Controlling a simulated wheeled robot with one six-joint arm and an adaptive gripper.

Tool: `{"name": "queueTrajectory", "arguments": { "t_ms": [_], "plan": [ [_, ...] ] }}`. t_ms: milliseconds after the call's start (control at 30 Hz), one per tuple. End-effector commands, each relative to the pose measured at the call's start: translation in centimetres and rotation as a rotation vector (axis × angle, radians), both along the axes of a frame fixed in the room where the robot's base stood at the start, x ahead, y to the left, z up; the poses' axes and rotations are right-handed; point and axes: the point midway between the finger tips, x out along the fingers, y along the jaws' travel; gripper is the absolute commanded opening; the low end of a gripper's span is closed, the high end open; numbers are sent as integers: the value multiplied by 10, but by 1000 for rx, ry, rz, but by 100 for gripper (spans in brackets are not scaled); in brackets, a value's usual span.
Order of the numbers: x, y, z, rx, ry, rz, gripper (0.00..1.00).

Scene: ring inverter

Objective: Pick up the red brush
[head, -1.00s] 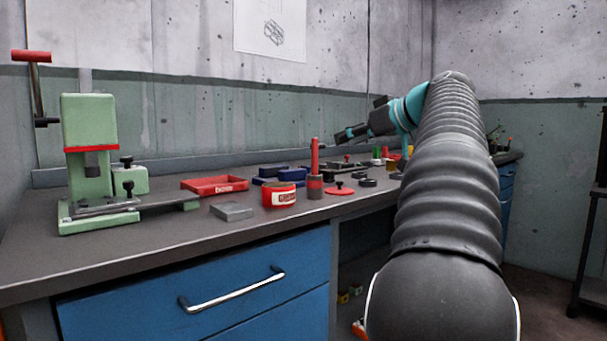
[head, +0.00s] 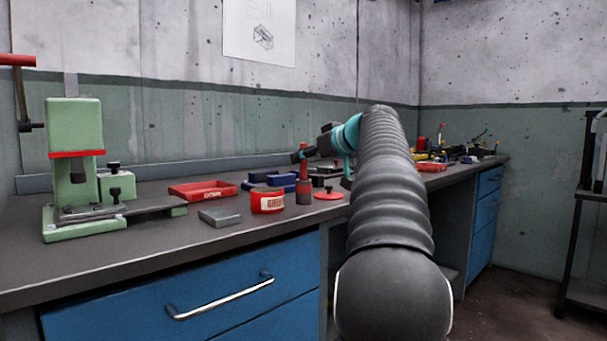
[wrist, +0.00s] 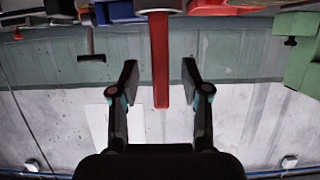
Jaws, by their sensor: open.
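The red brush stands upright on the bench, with a red handle (head: 303,160) above a dark grey lower part (head: 304,192). In the wrist view, which is upside down, its red handle (wrist: 160,58) hangs from the top edge, in the gap between my fingertips. My gripper (wrist: 159,78) is open, with one finger on each side of the handle and visible space on both sides. In the head view my gripper (head: 302,155) is at the upper handle. Whether the handle is fully between the fingers in depth is hard to tell.
A red labelled tin (head: 267,201) stands just left of the brush, and a flat red disc (head: 329,194) lies to its right. A grey block (head: 219,217), a red tray (head: 203,191), blue bins (head: 268,178) and a green press (head: 76,140) are further left.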

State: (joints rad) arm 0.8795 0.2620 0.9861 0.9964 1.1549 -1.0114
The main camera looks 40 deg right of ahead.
Motion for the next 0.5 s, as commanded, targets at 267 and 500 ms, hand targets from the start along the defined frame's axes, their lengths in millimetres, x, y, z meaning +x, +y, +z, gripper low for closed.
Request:
{"name": "queueTrajectory", "arguments": {
  "t_ms": [267, 500],
  "plan": [
    [12, 2, -4, 0, 0, 0, 47],
    [12, 2, -4, 0, 0, 0, 2]
  ]
}}
